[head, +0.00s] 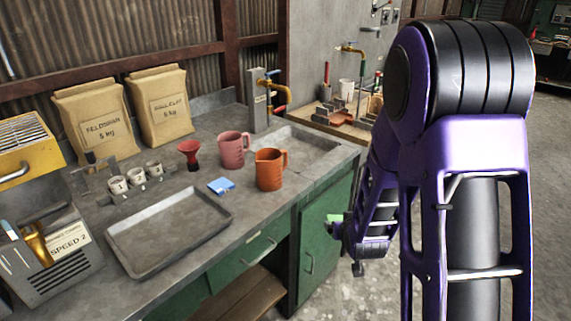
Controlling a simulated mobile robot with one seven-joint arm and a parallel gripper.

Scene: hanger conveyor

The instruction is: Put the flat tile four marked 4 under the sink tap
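A sink tap (272,90) with a brass spout and an orange handle stands at the back right of the counter, above a shallow grey sink basin (303,146). A small flat blue piece (221,186) lies on the counter left of the orange jug; I cannot read a mark on it. I cannot tell which thing is the tile marked 4. My gripper (357,268) hangs right of the counter, over the floor, partly hidden by my purple arm. A small light green patch (335,217) shows beside it; I cannot tell what that is. The fingers are too small to read.
A pink jug (232,150), an orange jug (270,170) and a red funnel-like cup (189,154) stand near the basin. An empty grey tray (168,228), a rack of small cups (136,181) and two paper sacks (97,119) are further left.

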